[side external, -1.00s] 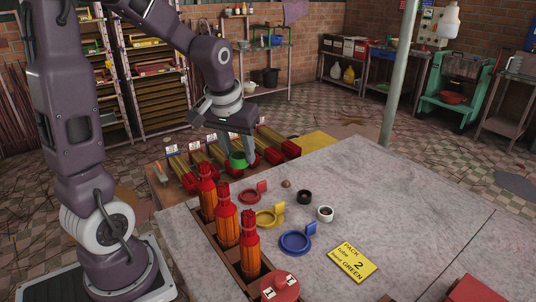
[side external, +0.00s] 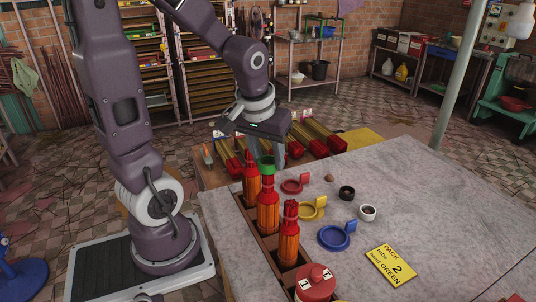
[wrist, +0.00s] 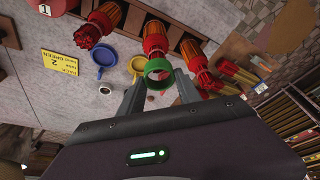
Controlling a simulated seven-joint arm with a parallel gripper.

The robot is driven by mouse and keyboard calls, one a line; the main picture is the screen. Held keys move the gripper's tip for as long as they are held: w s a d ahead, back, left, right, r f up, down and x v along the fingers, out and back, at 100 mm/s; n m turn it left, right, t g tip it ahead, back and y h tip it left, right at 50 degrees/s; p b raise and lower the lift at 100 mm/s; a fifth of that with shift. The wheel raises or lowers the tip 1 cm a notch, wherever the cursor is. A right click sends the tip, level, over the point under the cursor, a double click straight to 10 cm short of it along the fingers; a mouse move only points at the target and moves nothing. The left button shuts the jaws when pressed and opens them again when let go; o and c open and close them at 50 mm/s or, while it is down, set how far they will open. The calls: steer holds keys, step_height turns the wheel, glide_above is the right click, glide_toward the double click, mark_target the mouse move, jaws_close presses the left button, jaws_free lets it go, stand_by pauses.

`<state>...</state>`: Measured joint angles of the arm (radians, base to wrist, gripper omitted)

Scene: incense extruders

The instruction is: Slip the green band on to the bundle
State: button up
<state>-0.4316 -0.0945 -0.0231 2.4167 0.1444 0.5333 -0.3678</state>
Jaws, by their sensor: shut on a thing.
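My gripper (side external: 266,158) is shut on the green band (side external: 266,166). In the wrist view the green band (wrist: 158,68) hangs between the two fingertips, open ring showing. Three orange-red bundles stand upright in a row in a wooden rack: the far one (side external: 251,185), the middle one (side external: 268,212) and the near one (side external: 289,243). The band is at the top of the middle bundle, which also shows in the wrist view (wrist: 155,45). Whether it is around the tips or just above them I cannot tell.
Red (side external: 292,187), yellow (side external: 310,210) and blue (side external: 334,238) tabbed rings lie on the grey table right of the rack. A yellow card (side external: 390,265) reads PACK tube 2 band GREEN. A red round container (side external: 315,284) stands at the near end. Small black and white cups lie beyond.

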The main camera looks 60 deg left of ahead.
steer(key=shift+f, duration=0.1)
steer(key=shift+f, duration=1.35)
steer(key=o, duration=0.9)
steer(key=shift+r, duration=0.1)
steer(key=shift+r, duration=3.4)
